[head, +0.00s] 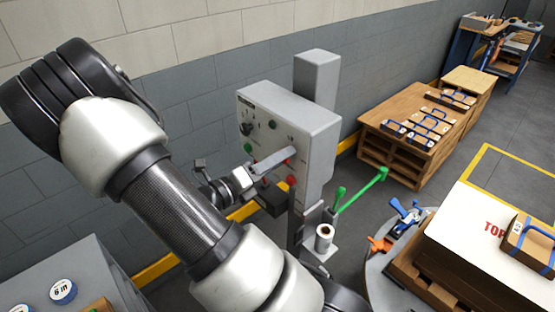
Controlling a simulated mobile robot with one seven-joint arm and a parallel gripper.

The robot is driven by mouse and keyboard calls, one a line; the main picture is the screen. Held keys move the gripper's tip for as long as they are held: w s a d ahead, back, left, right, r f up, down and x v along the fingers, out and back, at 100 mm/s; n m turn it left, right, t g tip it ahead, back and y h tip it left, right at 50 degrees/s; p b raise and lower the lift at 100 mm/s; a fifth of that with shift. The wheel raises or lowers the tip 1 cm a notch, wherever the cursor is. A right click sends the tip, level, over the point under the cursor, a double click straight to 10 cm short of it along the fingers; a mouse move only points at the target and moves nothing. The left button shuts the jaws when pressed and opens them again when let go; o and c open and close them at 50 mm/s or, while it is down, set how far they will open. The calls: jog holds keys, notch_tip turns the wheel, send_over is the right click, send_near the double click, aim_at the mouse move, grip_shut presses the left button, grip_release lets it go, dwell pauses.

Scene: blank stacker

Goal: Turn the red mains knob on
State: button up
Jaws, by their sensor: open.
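A grey control panel (306,124) on a post stands in front of the wall, with its controls facing my arm. A red control (291,181) shows low on the panel's right side. Another bit of red (289,160) shows beside the tip of a pale grey bar that looks like part of my gripper. I cannot tell which of the two is the mains knob. My gripper (283,167) is open, close in front of the lower panel. Whether it touches or surrounds a red control cannot be told; the fingers hide part of that area.
A wooden crate (392,126) and a pallet stack (465,235) stand farther right.

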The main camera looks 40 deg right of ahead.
jog(key=c, duration=1.1)
jog(key=shift+o, duration=0.2)
jog(key=shift+m, duration=0.3)
jog(key=shift+m+b, duration=3.1)
jog(key=shift+m, duration=5.6)
